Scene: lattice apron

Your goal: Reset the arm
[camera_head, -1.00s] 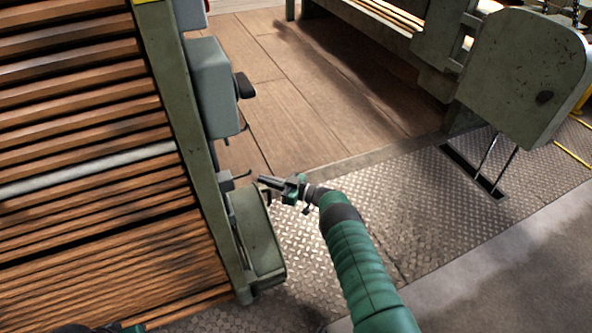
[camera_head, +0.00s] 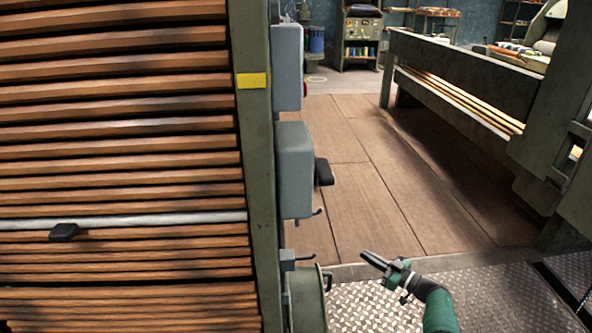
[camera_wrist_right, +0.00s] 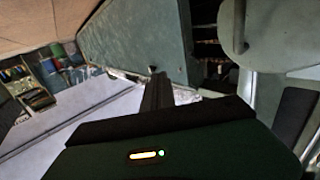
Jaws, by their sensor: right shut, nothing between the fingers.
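My right arm (camera_head: 440,312) is green and comes in from the bottom of the head view. Its gripper (camera_head: 364,256) is shut and empty, pointing up and left. It hangs over the floor to the right of the slatted machine and appears apart from it. In the right wrist view the dark closed fingers (camera_wrist_right: 158,85) show with nothing between them. My left gripper is not in the head view.
The wooden slatted apron (camera_head: 120,150) fills the left side, edged by a green post (camera_head: 252,150). Grey boxes (camera_head: 294,170) with a black handle (camera_head: 324,172) stick out from the post. A long green machine (camera_head: 460,75) stands at right. Wooden floor (camera_head: 370,190) lies open between.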

